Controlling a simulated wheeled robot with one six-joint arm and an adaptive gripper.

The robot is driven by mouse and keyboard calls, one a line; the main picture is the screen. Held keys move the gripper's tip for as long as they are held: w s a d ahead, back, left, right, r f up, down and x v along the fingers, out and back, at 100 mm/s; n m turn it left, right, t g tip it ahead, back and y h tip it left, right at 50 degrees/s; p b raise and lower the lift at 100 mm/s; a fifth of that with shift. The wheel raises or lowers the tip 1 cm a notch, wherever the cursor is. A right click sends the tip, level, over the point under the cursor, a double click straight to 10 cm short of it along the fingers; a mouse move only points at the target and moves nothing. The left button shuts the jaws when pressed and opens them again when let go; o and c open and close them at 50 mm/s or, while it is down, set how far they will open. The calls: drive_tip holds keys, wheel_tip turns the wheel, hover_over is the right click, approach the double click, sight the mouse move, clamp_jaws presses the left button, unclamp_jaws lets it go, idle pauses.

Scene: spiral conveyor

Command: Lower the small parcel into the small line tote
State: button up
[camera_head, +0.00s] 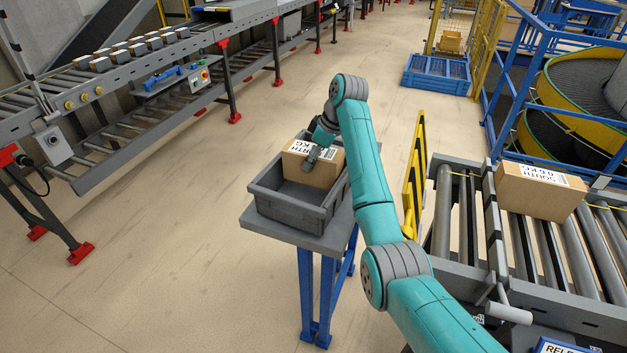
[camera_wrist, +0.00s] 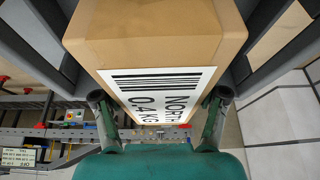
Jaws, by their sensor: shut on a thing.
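The small parcel (camera_head: 318,174) is a brown cardboard box with a white label. In the wrist view the parcel (camera_wrist: 150,35) fills the top middle, its label reading NORTH and 0.4 KG. My gripper (camera_head: 317,158) is shut on the parcel, with one finger at each side of it in the wrist view (camera_wrist: 160,100). The grey small line tote (camera_head: 288,213) sits on a stand. The parcel is within the tote's walls, its top above the near rim. Its underside is hidden, so I cannot tell whether it touches the tote floor.
The stand (camera_head: 325,240) has blue legs. A roller conveyor (camera_head: 470,215) at right carries a larger box (camera_head: 535,190) labelled SOUTH. A yellow-black striped panel (camera_head: 414,175) stands between stand and conveyor. Another conveyor (camera_head: 120,95) runs at left. Floor left of the stand is clear.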

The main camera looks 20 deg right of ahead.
sight(323, 152)
drive_tip(key=shift+f, duration=0.5)
idle(0.8)
drive_tip(key=o, duration=1.6)
drive_tip(key=shift+v, duration=3.75)
